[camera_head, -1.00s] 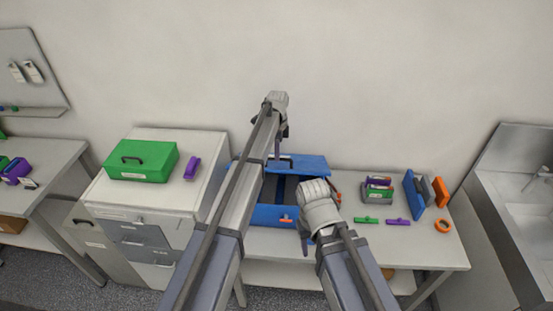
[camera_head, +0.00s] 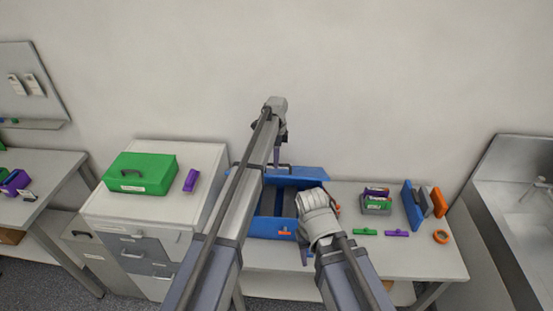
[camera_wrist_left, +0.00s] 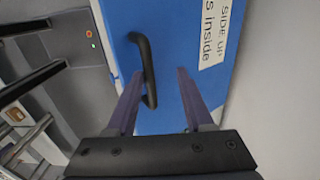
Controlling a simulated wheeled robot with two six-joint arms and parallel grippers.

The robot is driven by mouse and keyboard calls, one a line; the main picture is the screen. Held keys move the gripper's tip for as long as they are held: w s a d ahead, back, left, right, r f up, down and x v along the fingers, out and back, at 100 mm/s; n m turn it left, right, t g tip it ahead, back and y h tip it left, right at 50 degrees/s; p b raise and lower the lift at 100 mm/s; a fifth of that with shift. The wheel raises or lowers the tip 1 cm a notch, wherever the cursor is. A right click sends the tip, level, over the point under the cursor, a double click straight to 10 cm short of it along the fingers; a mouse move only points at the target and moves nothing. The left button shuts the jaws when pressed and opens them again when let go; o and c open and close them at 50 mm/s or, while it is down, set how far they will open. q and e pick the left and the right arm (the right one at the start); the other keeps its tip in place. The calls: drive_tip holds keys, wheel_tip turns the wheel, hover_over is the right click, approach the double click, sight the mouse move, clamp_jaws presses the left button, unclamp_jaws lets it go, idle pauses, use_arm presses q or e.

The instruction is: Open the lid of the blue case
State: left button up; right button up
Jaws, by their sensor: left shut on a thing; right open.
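The blue case (camera_head: 268,228) stands on the white table with its lid up, and its dark inside shows between the arms. The lid (camera_head: 312,173) stands raised at the back of the case, partly hidden by my left arm. In the left wrist view the lid (camera_wrist_left: 180,50) shows a black handle (camera_wrist_left: 149,70) and a white label. My right gripper (camera_head: 305,257) is open and empty at the case's front edge, near an orange latch.
A green case (camera_head: 140,174) and a purple piece (camera_head: 191,180) lie on the white cabinet at left. Right of the blue case are a small green box (camera_head: 376,205), flat green and purple pieces, upright blue and orange panels (camera_head: 412,205) and an orange ring (camera_head: 441,237). The wall is behind.

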use_arm(q)
drive_tip(key=shift+o, duration=0.4)
drive_tip(key=shift+s+f+b, duration=0.35)
drive_tip(key=shift+s, duration=0.05)
drive_tip(key=s+f+t+b, duration=0.3)
drive_tip(key=s+f+b, duration=0.6)
drive_tip(key=f+b, duration=0.6)
drive_tip(key=p+v, duration=0.8)
drive_tip(key=v, duration=0.1)
drive_tip(key=s+d+f+n+b, duration=0.1)
drive_tip(key=s+f+n+b, duration=0.2)
drive_tip(key=s, duration=0.4)
drive_tip(key=s+d+f+n+g+b, duration=0.1)
drive_tip(key=s+f+n+b, duration=0.2)
drive_tip(key=s, duration=0.5)
drive_tip(key=shift+f+n+g+y, duration=0.3)
drive_tip(key=shift+f+n, duration=0.05)
drive_tip(key=shift+n, duration=0.35)
drive_tip(key=shift+d, duration=0.1)
